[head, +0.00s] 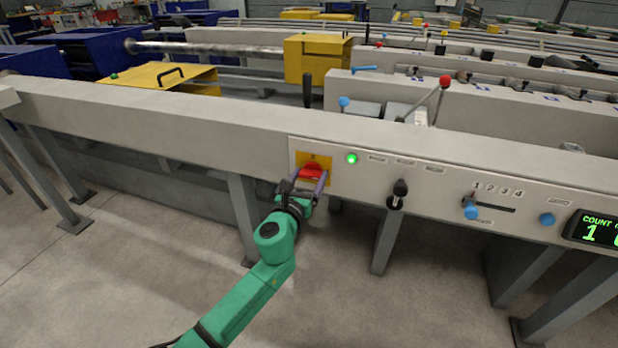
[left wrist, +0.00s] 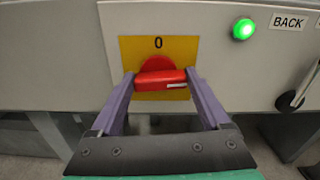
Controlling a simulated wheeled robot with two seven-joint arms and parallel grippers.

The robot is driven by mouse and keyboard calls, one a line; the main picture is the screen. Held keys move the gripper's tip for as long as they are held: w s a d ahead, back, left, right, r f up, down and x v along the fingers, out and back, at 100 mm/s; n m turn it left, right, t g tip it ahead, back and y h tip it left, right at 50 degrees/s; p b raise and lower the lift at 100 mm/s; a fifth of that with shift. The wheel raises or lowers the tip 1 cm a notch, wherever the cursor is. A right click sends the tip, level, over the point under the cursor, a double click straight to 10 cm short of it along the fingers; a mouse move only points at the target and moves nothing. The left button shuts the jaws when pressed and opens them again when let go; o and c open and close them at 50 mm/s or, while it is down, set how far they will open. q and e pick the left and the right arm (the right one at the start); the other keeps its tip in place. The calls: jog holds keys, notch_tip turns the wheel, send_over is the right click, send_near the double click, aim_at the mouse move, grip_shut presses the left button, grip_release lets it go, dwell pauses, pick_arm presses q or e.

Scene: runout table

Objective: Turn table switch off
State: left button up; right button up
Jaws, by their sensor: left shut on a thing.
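The table switch is a red rotary knob (head: 312,169) on a yellow plate (left wrist: 126,52) on the front panel of the runout table. It also shows in the left wrist view (left wrist: 160,80), with a "0" printed above it. Its grip bar lies about horizontal, with a white mark at the right part. My left gripper (head: 310,176) is shut on the bar, one purple finger at each end. A green lamp (head: 352,158) beside the plate is lit; it also shows in the left wrist view (left wrist: 243,28). My right gripper is out of view.
Right of the lamp are a black lever (head: 398,192), a slider with a blue knob (head: 471,210), a blue button (head: 547,219) and a count display (head: 598,231). A red-knobbed lever (head: 445,82) rises behind the beam. Grey legs stand below; the floor in front is clear.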

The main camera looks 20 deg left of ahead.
pick_arm(q)
jog(key=n, duration=0.4)
jog(key=shift+a+n, duration=0.1)
jog(key=shift+n, duration=0.8)
jog(key=n, duration=0.2)
jog(key=shift+n, duration=0.4)
jog(key=shift+f+n+b, duration=0.1)
jog(key=shift+n+b, duration=0.2)
jog(key=shift+n, duration=0.6)
jog(key=shift+a+n, duration=0.1)
jog(key=shift+n, duration=3.1)
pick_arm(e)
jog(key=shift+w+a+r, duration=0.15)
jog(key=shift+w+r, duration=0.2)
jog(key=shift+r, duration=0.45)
pick_arm(q)
jog(key=shift+f, duration=0.1)
